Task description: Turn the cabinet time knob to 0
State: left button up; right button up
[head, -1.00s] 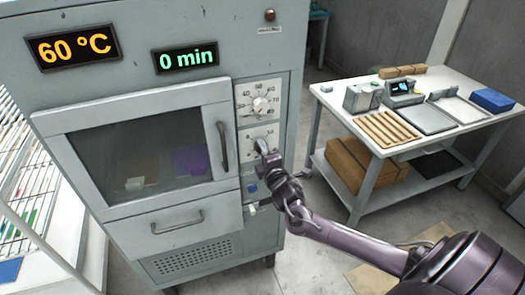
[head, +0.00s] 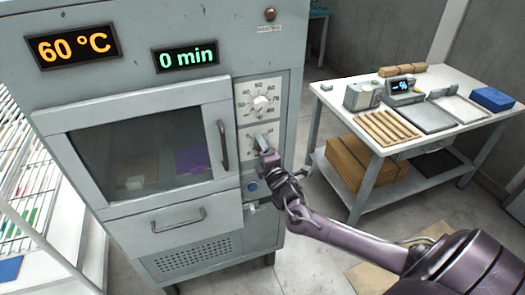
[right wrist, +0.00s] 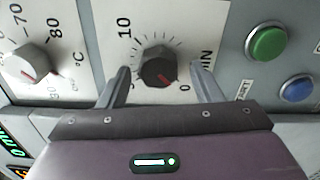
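The time knob (right wrist: 157,68) is dark grey with a red pointer mark, in the right wrist view. Its pointer is turned to the lower right, close to the 0 on the printed scale. My right gripper (head: 264,146) is in front of the time dial panel (head: 250,131). Its two fingers stand apart on either side of the knob, with a visible gap to it on each side. In the head view the gripper partly hides the knob. The green display (head: 186,57) reads 0 min. My left gripper is not in view.
The temperature knob (head: 261,105) sits just above the time dial, and the orange display (head: 73,45) reads 60 °C. A green button (right wrist: 267,43) and a blue button (right wrist: 296,88) are close by. The cabinet door handle (head: 223,145) is just left of the gripper.

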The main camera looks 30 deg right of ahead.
jog(key=b+v, duration=0.1)
jog(key=v, duration=0.6)
jog(key=shift+s+b, duration=0.4)
dwell(0.3)
